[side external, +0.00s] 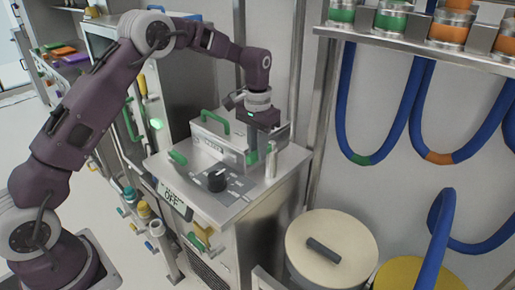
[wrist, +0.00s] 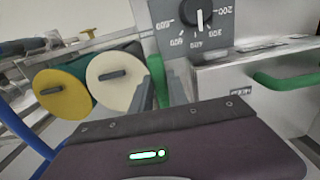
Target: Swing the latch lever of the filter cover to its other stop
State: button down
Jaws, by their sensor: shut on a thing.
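The filter cover is a metal box (side external: 217,143) with a green handle on its lid, standing on a steel cabinet top. A green upright piece that looks like the latch lever (side external: 252,157) stands at the box's right end. My gripper (side external: 269,148) is beside that end, pointing down, and shut on the lever. The box's green handle (wrist: 288,80) is at the right edge. The fingers hide part of the lever.
A panel with a black dial (side external: 216,180) lies in front of the box; the dial also shows in the wrist view (wrist: 200,18). A cream-lidded drum (side external: 345,262) and a yellow one stand right of the cabinet. Blue hoses (side external: 345,100) hang from a rack at the right.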

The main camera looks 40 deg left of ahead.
jog(key=shift+a, duration=0.1)
dwell(0.6)
jog(key=w+a+m, duration=0.1)
jog(key=a+m, duration=0.1)
jog(key=m, duration=0.3)
jog(key=w+a+m, duration=0.2)
jog(key=m, duration=0.2)
jog(key=w+a+m, duration=0.1)
jog(key=m, duration=0.4)
jog(key=shift+w+a+m, duration=0.3)
jog(key=shift+a, duration=0.1)
jog(key=shift+w+a+r+m, duration=0.1)
jog(key=shift+w+m, duration=0.35)
jog(key=shift+m, duration=0.4)
jog(key=shift+w+m, duration=0.4)
jog(key=shift+m, duration=0.45)
jog(key=c, duration=1.3)
grip_release()
